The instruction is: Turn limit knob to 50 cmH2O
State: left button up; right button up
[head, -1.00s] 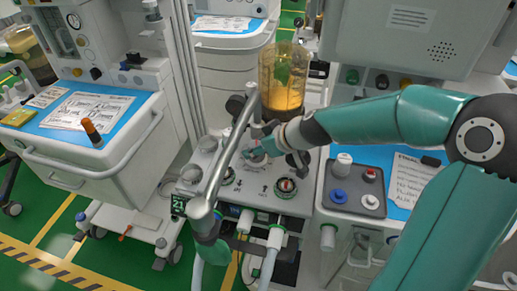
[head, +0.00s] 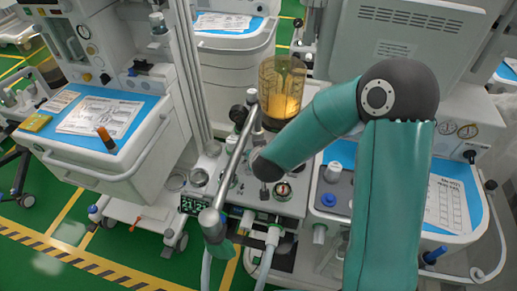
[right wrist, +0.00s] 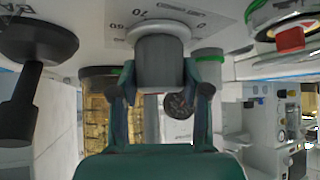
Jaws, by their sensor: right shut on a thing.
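In the right wrist view, a grey limit knob (right wrist: 160,62) with a pale round base sits on a white panel. Printed numbers, including 70 and 60, surround its base and appear upside down. My right gripper (right wrist: 160,78) is shut on the knob, with one teal-and-grey finger on each side. The knob's pointer and exact setting cannot be made out. In the head view, my right forearm hides the gripper and the knob over the machine's top panel (head: 232,192). My left gripper is not in view.
A metal tube (head: 237,155) slants close to my right arm. An amber canister (head: 283,88) stands behind it. A black knob (right wrist: 35,45) and a red-and-green control (right wrist: 288,38) flank the gripper. Carts with blue tops (head: 118,115) stand left and right.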

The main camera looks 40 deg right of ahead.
dwell(0.5)
jog(key=o, duration=1.1)
jog(key=shift+o, duration=0.2)
jog(key=v, duration=1.1)
jog(key=shift+s+a+r, duration=0.2)
jog(key=shift+a+r, duration=0.05)
jog(key=shift+a, duration=0.05)
